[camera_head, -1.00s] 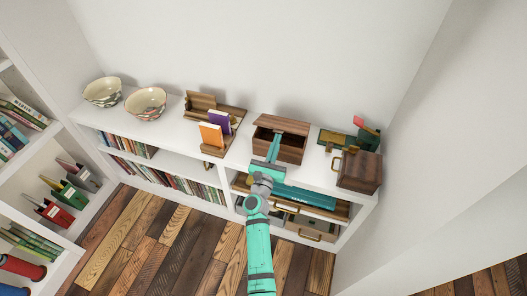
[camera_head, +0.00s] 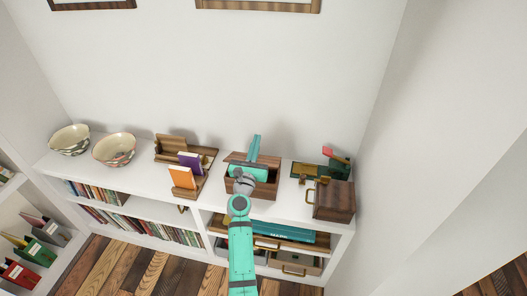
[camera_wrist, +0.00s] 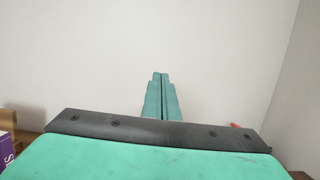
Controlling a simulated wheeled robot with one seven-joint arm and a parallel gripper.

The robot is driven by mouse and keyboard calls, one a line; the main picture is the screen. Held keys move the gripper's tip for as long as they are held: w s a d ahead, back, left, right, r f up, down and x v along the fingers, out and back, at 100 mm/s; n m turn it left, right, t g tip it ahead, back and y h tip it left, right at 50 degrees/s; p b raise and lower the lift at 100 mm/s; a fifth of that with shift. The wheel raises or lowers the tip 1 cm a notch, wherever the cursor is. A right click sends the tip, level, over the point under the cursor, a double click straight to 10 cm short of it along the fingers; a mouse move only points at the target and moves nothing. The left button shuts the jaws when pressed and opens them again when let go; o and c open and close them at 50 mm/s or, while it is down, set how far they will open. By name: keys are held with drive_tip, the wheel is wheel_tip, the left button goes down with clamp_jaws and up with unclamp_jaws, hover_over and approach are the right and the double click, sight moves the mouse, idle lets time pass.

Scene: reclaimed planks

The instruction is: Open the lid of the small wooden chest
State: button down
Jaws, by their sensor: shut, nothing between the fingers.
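The small wooden chest (camera_head: 236,188) stands on the white shelf top, dark brown and box-shaped. Its lid (camera_head: 271,160) is tilted up at the back, with a dark gap between it and the front wall. My gripper (camera_head: 257,138) lies across the chest opening, its fingers pointing up and back toward the wall in front of the lid. The fingers are shut and empty; the wrist view shows them together (camera_wrist: 160,76) against the bare wall. My gripper and wrist hide the middle of the chest and lid. I cannot tell whether the gripper touches the lid.
A brown box with a brass handle (camera_head: 334,200) stands to the right, before a green item (camera_head: 334,168). To the left are a wooden book holder (camera_head: 170,148), an orange book (camera_head: 182,178), a purple book (camera_head: 190,161) and two bowls (camera_head: 114,150). The wall is close behind.

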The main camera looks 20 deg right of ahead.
drive_tip(key=shift+w+a+y, duration=0.15)
drive_tip(key=shift+a, duration=0.5)
drive_tip(key=shift+w+a+y, duration=0.1)
drive_tip(key=shift+a+y, duration=0.05)
drive_tip(key=shift+a, duration=0.45)
drive_tip(key=shift+d, duration=0.3)
drive_tip(key=shift+w, duration=0.15)
